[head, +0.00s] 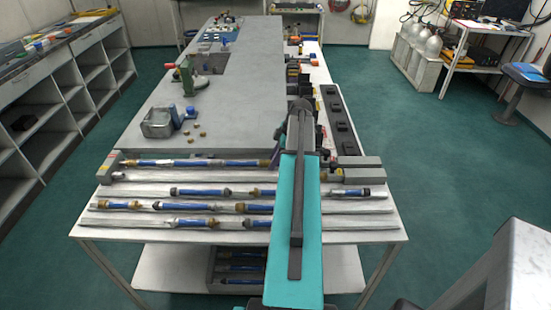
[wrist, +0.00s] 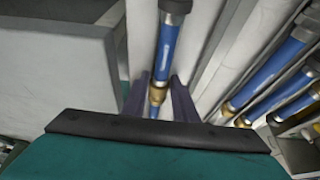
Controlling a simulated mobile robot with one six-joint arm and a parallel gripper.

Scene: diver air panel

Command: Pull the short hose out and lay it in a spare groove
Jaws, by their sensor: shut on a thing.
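A blue hose (head: 243,163) with a brass end lies in the back row, beside the grey bench top's front edge. My gripper (head: 278,160) is at the right end of this row, partly hidden by my arm in the head view. In the wrist view my gripper (wrist: 160,95) is shut on the brass end fitting of the blue hose (wrist: 167,45), one dark finger on each side. Whether the back row is one hose or two joined ones I cannot tell. Pale grooves (head: 130,190) run across the table in front, with bare stretches at left and right.
More blue hoses (head: 200,192) lie in the front rows, several close together. A grey end block (head: 115,160) stands at the row's left, and another block (head: 357,170) at its right. A metal box (head: 158,124) and green fitting (head: 186,80) stand on the bench.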

